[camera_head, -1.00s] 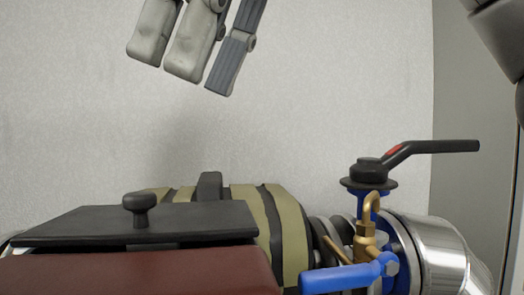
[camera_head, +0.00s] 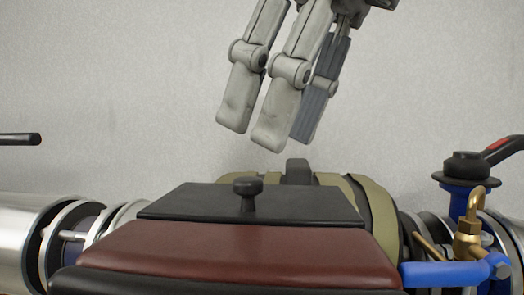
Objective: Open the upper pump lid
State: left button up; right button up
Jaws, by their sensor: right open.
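The upper pump lid (camera_head: 175,205) is a flat black plate with a small round black knob (camera_head: 247,187) standing near its middle. It lies flat on top of the pump, behind a dark red panel, and looks closed. My right gripper (camera_head: 277,138) hangs from the top of the picture with its grey fingers pointing down. Its fingers are apart and empty. The fingertips show a little above the knob in the picture and slightly to its right, not touching it; depth is hard to judge. My left gripper is not in view.
The dark red panel (camera_head: 235,252) fills the foreground. A blue valve with a brass fitting (camera_head: 467,238) and a black-handled lever (camera_head: 504,150) stands at the right. Silver pipe (camera_head: 20,240) is at the left, below another black handle (camera_head: 20,139). The wall behind is plain.

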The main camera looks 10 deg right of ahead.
aim_at(245, 178)
jog(key=a+f, duration=0.1)
jog(key=f, duration=0.1)
jog(key=shift+w+a+f, duration=0.35)
jog(key=shift+a, duration=0.05)
jog(key=shift+w+d+f, duration=0.15)
jog(key=shift+f, duration=0.3)
jog(key=shift+c, duration=0.2)
jog(key=c, duration=0.7)
grip_shut()
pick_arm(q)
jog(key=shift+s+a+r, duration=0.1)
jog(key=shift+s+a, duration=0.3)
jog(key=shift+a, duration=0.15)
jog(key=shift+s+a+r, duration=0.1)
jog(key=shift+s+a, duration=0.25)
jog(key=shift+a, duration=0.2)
